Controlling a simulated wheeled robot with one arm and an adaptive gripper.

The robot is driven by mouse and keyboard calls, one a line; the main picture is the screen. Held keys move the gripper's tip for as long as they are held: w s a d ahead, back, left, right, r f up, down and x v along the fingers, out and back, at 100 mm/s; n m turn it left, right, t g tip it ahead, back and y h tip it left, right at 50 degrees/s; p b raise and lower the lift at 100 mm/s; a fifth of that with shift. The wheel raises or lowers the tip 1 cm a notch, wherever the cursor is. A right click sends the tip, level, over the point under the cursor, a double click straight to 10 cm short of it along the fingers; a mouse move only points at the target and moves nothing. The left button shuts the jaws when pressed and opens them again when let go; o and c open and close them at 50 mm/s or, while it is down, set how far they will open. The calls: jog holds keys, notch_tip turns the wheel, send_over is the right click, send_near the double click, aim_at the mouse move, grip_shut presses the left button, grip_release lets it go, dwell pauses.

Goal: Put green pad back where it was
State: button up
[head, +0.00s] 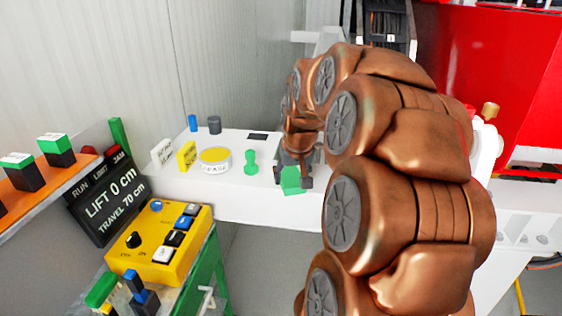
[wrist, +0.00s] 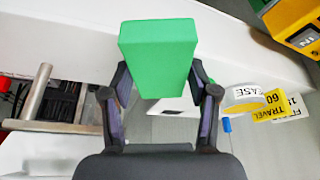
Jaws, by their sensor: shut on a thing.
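The green pad (head: 292,180) is a small block held at the tip of my gripper (head: 293,178), over the front part of the white bench (head: 230,198) in the head view. In the wrist view the green pad (wrist: 158,52) sits between the two dark fingers of my gripper (wrist: 160,90), which are shut on it from both sides. The pad looks clear of the bench there, but I cannot tell its exact height. My copper arm hides the bench to the right of the pad.
A green knobbed piece (head: 251,162), a round yellow-topped grease tin (head: 215,160), and yellow (head: 187,156) and white (head: 162,153) tags stand left of the pad. A yellow control box (head: 160,243) and an orange shelf (head: 50,190) with green-topped blocks are at left.

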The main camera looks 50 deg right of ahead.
jog(key=shift+w+d+p, duration=0.55)
jog(key=shift+w+d, duration=0.4)
jog(key=shift+w, duration=0.55)
jog(key=shift+w+d+p, duration=0.6)
jog(key=shift+w+d, duration=0.35)
jog(key=shift+w, duration=0.6)
jog(key=shift+w+d+p, duration=0.55)
jog(key=shift+w+d, duration=0.4)
jog(key=shift+w, duration=0.55)
jog(key=shift+s+f+p, duration=0.1)
jog(key=shift+f+p, duration=0.65)
jog(key=shift+f, duration=1)
jog(key=shift+f, duration=0.1)
jog(key=shift+f, duration=0.15)
jog(key=o, duration=1)
